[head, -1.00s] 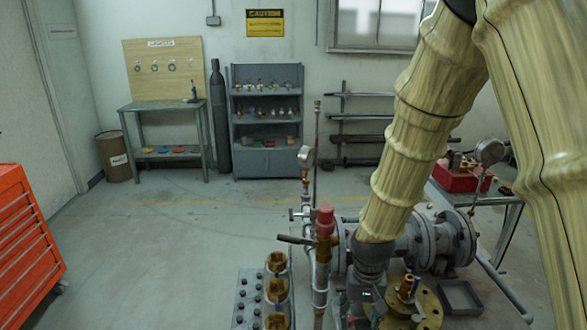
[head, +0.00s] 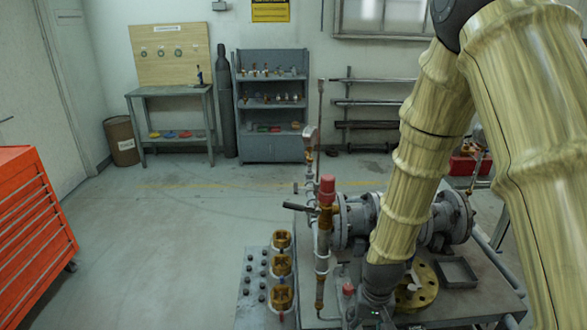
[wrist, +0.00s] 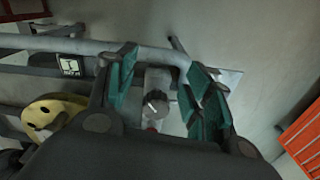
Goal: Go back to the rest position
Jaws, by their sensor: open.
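My gripper shows in the wrist view (wrist: 163,85) with its green-padded fingers spread apart. It is open and nothing is clasped in it. A round dark knob with a pale mark (wrist: 155,102) lies in view between the fingers; I cannot tell its distance. In the head view my arm reaches down to the front of the bench, and the fingers are not clearly visible there. The grey flanged valve and pipe assembly (head: 358,222) lies on the bench, partly behind my arm. A brass flange (head: 425,282) lies beside my wrist.
A red-capped upright pipe (head: 327,190) and a gauge (head: 310,135) stand left of my arm. A grey tray (head: 456,272) lies to the right. A block with brass fittings (head: 256,290) is at front left. An orange tool chest (head: 32,215) stands far left. Floor between is clear.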

